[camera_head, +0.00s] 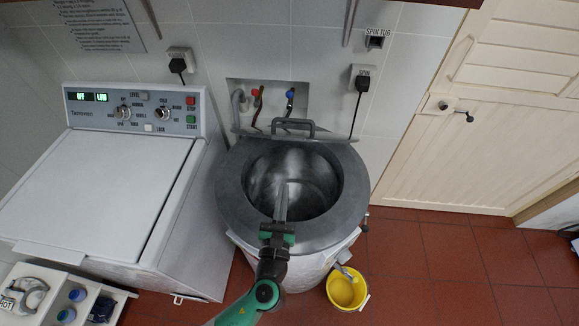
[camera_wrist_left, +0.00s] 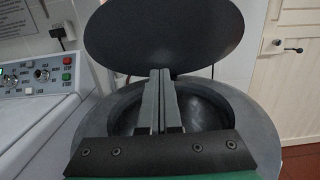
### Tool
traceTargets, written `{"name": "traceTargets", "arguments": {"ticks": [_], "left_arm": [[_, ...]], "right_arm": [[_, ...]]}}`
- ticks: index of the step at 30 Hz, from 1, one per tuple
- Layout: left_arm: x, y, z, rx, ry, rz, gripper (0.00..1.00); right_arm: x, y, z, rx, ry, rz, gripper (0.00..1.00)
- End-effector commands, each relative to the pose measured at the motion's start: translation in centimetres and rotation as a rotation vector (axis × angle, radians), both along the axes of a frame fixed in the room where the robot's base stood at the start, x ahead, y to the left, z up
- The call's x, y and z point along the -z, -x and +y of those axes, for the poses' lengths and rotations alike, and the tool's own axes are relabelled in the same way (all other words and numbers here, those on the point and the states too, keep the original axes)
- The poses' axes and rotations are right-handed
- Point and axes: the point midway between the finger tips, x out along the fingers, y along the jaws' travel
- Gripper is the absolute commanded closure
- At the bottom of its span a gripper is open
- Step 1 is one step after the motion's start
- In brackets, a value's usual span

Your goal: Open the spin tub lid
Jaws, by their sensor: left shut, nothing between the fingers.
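The spin tub (camera_head: 235,225) is a round drum with a wide grey rim and an open mouth showing a shiny metal inside. Its dark lid stands raised at the back of the rim in the left wrist view (camera_wrist_left: 165,35). In the head view the lid is nearly edge-on, with its grey handle (camera_head: 292,122) at the back. My left gripper (camera_head: 282,188) reaches in from the front over the tub mouth. Its fingers are shut together and empty, also in the left wrist view (camera_wrist_left: 162,75), apart from the handle. My right gripper is not in view.
A white washing machine (camera_head: 100,190) with a lit control panel stands left of the tub. A yellow bucket (camera_head: 345,291) sits on the red tiles at front right. Red and blue taps (camera_head: 290,94) and a wall socket are behind. The floor toward the cream door (camera_head: 490,120) is clear.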

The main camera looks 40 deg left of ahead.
Motion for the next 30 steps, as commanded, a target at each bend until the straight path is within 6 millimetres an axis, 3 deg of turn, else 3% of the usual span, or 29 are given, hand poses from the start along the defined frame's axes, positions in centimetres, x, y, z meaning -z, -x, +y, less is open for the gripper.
{"name": "traceTargets", "arguments": {"ticks": [1,11,23,30], "left_arm": [[0.8,0.0,-0.2,0.004,0.001,0.000,1.00],[0.2,-1.3,0.5,0.002,0.005,-0.005,1.00],[-0.2,-8.3,5.0,0.002,0.006,-0.007,1.00],[-3.0,-10.4,6.2,0.006,0.007,-0.007,1.00]], "right_arm": [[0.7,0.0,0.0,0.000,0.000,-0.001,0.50],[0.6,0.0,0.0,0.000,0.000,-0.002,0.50],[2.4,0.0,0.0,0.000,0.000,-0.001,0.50],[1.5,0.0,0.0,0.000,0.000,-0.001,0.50]]}}
